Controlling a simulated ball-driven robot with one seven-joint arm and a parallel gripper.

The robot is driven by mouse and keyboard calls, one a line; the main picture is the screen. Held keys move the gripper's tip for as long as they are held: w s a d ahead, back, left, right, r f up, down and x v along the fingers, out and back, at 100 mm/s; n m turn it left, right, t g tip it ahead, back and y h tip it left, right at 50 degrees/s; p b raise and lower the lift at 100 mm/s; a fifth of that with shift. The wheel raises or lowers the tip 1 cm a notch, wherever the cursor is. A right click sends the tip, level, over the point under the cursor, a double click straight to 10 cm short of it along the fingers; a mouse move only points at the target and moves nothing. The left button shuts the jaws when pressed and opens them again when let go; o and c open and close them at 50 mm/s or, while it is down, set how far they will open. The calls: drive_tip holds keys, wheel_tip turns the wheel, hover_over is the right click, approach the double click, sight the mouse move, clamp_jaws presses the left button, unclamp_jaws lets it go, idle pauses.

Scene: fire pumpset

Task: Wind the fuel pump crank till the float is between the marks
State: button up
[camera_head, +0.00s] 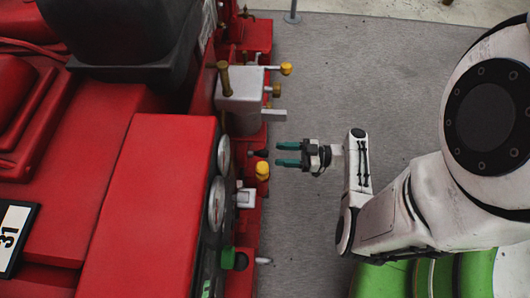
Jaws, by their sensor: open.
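My gripper (278,154) is open, its two teal fingers pointing left toward the red pumpset, with nothing between them. A small black knob or handle (258,153) sticks out from the pumpset just left of the fingertips, with a small gap. It may be the crank's handle, but I cannot tell from here. A pale box (240,88) with a brass lever stands on the pumpset's side, above my gripper in the picture. I cannot make out the float or its marks.
Yellow knobs (262,170) and a grey bar (273,115) jut from the pumpset near my gripper. Round gauges (217,203) and a green knob (229,258) sit on the red cabinet (150,210). Grey floor (350,70) is clear at upper right.

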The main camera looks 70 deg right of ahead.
sight(265, 154)
drive_tip(key=shift+b+x, duration=0.4)
drive_tip(key=shift+x, duration=2.75)
clamp_jaws()
